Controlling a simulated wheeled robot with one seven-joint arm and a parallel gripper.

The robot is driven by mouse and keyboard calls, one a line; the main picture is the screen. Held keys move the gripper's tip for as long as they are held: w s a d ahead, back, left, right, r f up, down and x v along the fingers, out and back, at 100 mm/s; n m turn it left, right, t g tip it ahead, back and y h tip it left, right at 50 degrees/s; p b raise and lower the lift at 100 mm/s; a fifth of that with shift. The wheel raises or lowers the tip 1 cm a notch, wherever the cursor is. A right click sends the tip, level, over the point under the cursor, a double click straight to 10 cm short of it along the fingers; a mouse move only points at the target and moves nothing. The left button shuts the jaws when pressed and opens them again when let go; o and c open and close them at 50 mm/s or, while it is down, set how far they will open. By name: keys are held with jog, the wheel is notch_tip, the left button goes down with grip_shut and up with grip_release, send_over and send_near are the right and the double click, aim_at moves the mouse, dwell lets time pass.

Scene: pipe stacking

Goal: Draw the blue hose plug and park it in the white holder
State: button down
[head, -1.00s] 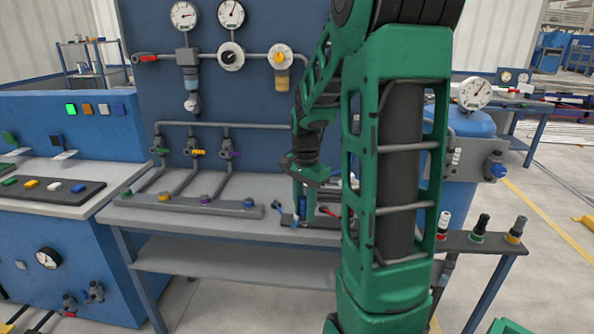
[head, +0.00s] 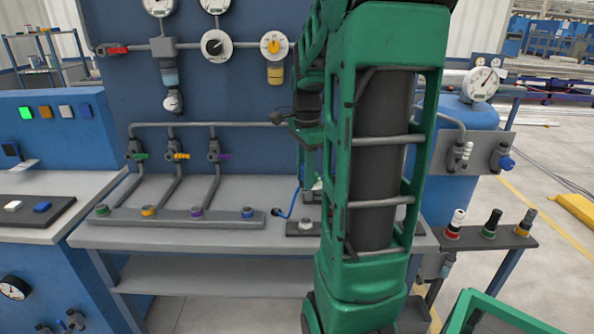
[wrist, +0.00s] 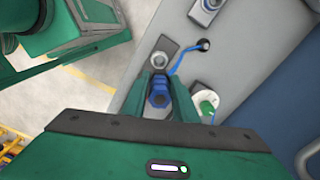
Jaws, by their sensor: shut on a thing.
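My gripper (wrist: 158,82) is shut on the blue hose plug (wrist: 158,97) in the wrist view, with a green finger on each side of it. A thin blue hose (wrist: 182,60) runs to a dark hole in the bench top; it also shows in the head view (head: 292,205). A pale ring on a dark block (wrist: 160,58), seemingly the white holder, is just above the plug in the wrist view. It also shows in the head view (head: 305,226). The plug appears apart from the ring. My forearm hides the gripper and plug in the head view.
A white disc with a green knob (wrist: 207,104) sits right of the gripper in the wrist view. A rail with coloured sockets (head: 180,218) lies along the bench (head: 110,236). A rack of capped fittings (head: 489,240) stands at right.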

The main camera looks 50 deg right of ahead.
aim_at(306, 193)
jog(key=f, duration=0.7)
jog(key=shift+s+d, duration=0.1)
jog(key=shift+d, duration=0.1)
jog(key=shift+f, duration=1.05)
jog(key=shift+f, duration=1.55)
dwell(0.8)
jog(key=c, duration=1.4)
grip_release()
notch_tip(306, 193, up, 11)
jog(key=shift+f, duration=0.1)
